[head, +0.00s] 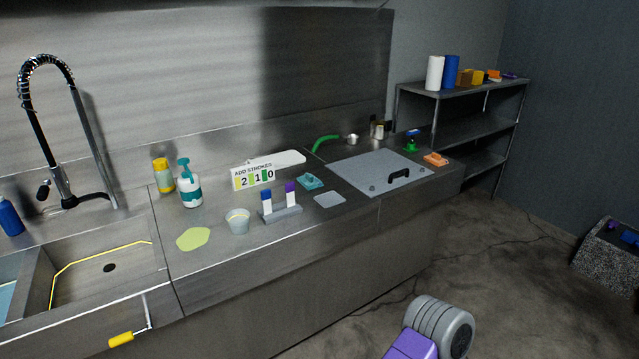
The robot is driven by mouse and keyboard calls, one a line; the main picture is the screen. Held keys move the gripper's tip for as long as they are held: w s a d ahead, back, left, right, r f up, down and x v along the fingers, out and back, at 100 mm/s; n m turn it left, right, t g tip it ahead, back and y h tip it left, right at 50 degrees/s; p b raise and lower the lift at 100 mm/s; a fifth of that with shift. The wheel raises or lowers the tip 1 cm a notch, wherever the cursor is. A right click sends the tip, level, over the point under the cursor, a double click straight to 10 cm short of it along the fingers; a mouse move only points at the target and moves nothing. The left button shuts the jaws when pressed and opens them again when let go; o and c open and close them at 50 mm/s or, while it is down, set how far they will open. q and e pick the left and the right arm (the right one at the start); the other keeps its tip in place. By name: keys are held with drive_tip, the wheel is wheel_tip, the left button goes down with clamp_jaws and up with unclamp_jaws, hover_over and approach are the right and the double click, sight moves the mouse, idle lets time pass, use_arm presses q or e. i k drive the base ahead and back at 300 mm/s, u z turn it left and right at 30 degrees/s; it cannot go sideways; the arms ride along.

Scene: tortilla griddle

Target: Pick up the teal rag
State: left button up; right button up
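A small teal rag (311,181) lies crumpled on the steel counter, near the middle of the head view. It sits between the number sign (253,177) and the grey griddle plate (377,173). A flat pale square (330,200) lies just in front of it. Nothing is touching the rag from above. Neither of my grippers shows in the head view.
A holder (281,214) with blue and purple-capped bottles and a grey cup (237,221) stand left of the rag. A teal pump bottle (189,187) and sink (90,275) are farther left. A shelf (460,90) stands right.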

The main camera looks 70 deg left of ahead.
sight(309, 181)
drive_tip(key=u, duration=2.3)
